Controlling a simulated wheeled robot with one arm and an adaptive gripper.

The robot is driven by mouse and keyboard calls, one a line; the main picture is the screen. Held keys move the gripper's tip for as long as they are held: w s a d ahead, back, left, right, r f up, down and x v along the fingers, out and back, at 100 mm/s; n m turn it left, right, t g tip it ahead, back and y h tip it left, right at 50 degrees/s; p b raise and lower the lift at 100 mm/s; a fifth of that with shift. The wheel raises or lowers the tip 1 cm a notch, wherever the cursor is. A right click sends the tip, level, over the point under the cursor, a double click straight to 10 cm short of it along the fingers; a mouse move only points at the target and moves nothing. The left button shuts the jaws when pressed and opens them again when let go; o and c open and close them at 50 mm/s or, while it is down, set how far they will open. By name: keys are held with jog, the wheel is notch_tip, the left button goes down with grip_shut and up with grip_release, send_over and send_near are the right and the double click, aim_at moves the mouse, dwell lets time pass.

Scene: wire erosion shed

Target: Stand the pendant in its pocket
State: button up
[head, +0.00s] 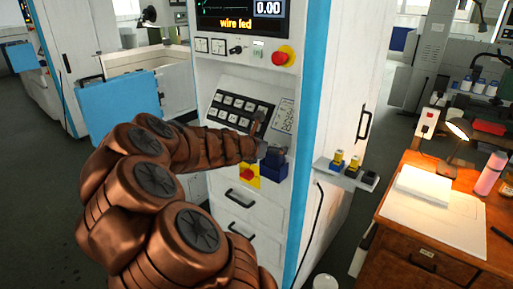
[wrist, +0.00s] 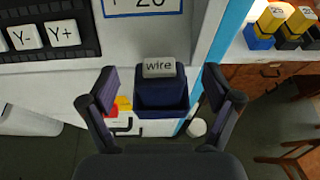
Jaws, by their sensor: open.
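A dark blue open-topped pocket (wrist: 160,112) is fixed low on the front of the white machine; it also shows in the head view (head: 272,171). A dark block with a pale key marked "wire" (wrist: 159,67) stands upright in it and looks like the pendant. Its lower part is hidden behind the pocket's front wall. My gripper (wrist: 159,84) is open, with one finger on each side of the block and a visible gap on both sides. In the head view my gripper (head: 272,152) is just above the pocket, small and partly hidden by my arm.
A key panel (head: 240,110) and a red stop knob (head: 283,56) sit above the pocket. To the right, a small side shelf (head: 346,173) bears yellow-topped items. A wooden desk (head: 425,235) with a lit lamp (head: 458,130) stands farther right. A drawer handle (head: 239,197) lies below.

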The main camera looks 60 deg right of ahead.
jog(key=b+v, duration=0.1)
jog(key=v, duration=0.8)
jog(key=shift+a+r, duration=0.1)
jog(key=shift+a, duration=0.15)
jog(key=s+a+f+m+y, duration=0.2)
jog(key=a+f+m+y, duration=0.2)
jog(key=a, duration=1.1)
jog(key=s+a+f+m+y, duration=0.3)
jog(key=a+m, duration=0.3)
jog(key=a, duration=0.9)
jog(key=s+a+f+m+t+y, duration=0.1)
jog(key=s+a+f+m+y, duration=0.2)
jog(key=a, duration=1.2)
notch_tip(320, 180, down, 2)
jog(key=m+y, duration=0.2)
jog(key=y, duration=0.1)
jog(key=shift+s+a+m, duration=0.2)
jog(key=shift+a+m, duration=0.05)
jog(key=shift+m, duration=0.05)
